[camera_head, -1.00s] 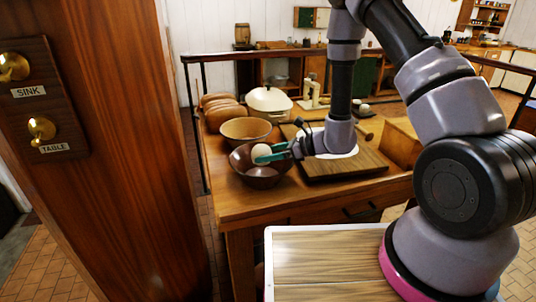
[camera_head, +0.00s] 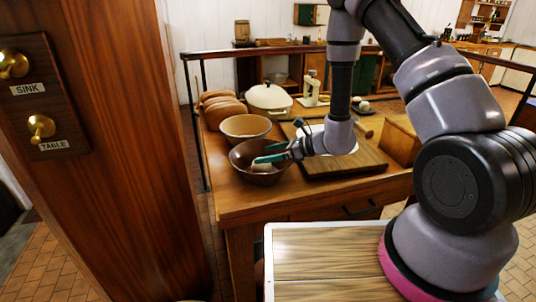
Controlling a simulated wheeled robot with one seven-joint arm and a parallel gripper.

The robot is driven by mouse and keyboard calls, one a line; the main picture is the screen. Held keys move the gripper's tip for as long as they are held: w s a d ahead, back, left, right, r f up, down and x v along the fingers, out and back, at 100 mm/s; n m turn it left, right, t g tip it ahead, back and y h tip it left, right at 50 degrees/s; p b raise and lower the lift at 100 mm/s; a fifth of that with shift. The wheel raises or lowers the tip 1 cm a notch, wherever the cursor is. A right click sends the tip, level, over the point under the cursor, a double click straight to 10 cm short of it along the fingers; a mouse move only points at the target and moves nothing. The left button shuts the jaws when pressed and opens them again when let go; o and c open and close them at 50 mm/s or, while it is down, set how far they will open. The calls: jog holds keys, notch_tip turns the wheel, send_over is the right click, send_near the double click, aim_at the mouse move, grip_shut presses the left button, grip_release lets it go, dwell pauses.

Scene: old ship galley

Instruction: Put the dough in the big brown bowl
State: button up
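The dark brown bowl (camera_head: 240,158) stands at the front left of the wooden table. The pale dough (camera_head: 262,168) lies inside it, low down and partly hidden by the green fingers. My gripper (camera_head: 270,154) reaches in from the right over the bowl's rim, its fingers just above the dough. The fingers look apart, with no dough seen between them. Whether a finger still touches the dough is hard to tell at this size.
A lighter tan bowl (camera_head: 246,137) stands just behind the brown bowl. Bread loaves (camera_head: 222,110) and a lidded cream pot (camera_head: 268,99) are at the back. A wooden board (camera_head: 345,169) lies to the right under my arm. A wooden post (camera_head: 110,200) fills the left.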

jog(key=shift+r, duration=0.25)
jog(key=r+v, duration=0.1)
jog(key=v, duration=1.1)
jog(key=s+r+n+g+h, duration=0.1)
jog(key=s+r+n+g, duration=0.1)
jog(key=s+r+n, duration=0.45)
jog(key=s+r+n+g+h, duration=0.15)
jog(key=r+n, duration=0.25)
jog(key=r, duration=0.5)
jog(key=s+d+r+n+t+h, duration=0.3)
jog(key=d+r, duration=0.3)
jog(key=r, duration=0.2)
jog(key=s+d+r+n+t+h, duration=0.3)
jog(key=s+d+r+n+h, duration=0.2)
jog(key=d+r, duration=0.2)
jog(key=shift+r, duration=0.4)
